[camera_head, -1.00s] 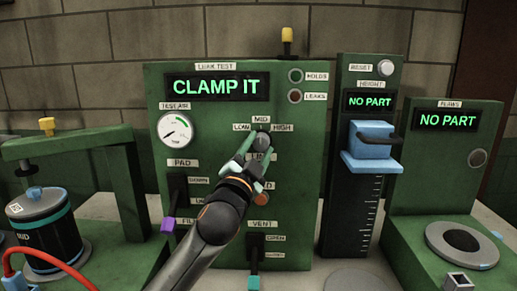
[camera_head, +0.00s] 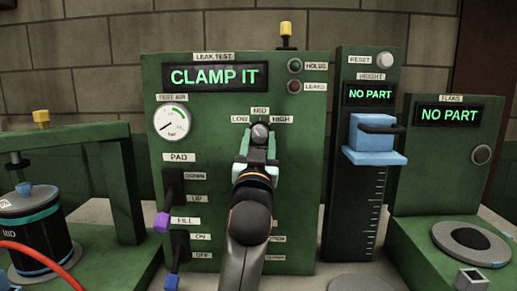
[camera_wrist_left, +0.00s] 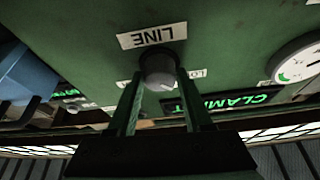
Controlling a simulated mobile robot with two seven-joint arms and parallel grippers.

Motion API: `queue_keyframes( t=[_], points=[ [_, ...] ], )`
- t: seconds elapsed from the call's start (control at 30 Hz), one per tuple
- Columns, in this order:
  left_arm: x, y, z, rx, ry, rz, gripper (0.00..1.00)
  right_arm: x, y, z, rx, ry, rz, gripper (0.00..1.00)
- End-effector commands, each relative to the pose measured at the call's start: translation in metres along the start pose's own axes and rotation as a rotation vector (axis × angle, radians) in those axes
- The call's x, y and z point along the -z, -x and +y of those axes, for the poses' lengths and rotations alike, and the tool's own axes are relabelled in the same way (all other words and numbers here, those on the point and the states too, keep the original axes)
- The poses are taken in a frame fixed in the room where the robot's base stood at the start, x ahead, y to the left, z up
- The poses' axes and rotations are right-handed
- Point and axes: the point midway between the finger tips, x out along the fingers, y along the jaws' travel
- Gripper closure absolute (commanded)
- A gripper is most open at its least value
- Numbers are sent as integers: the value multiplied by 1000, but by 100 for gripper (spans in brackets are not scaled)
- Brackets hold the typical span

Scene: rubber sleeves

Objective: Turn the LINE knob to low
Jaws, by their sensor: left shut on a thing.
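In the left wrist view the knob (camera_wrist_left: 158,68) shows upside down between the fingertips (camera_wrist_left: 160,82), below the LINE label (camera_wrist_left: 152,36). A pale mark shows on its lower edge there, close to the MID side. My right gripper is not in view.
The panel's display (camera_head: 216,76) reads CLAMP IT. The test air gauge (camera_head: 172,123) sits left of the knob. Purple (camera_head: 162,221) and blue (camera_head: 171,281) lever handles stick out lower left. A height gauge (camera_head: 371,150) stands at the right.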

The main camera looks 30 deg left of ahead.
Motion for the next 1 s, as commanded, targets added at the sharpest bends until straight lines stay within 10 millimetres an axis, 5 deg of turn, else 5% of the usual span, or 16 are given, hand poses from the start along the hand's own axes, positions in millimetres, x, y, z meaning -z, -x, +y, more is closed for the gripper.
queue_keyframes(
  t=[0.77, 0.8, 1.0],
  points=[
    [2, 0, 0, 42, 104, 4, 100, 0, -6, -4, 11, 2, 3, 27],
    [2, 0, 0, 42, 104, 4, 46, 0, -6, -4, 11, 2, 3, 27],
    [1, 0, 0, 42, 102, 3, 24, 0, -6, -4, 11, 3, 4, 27]
  ],
)
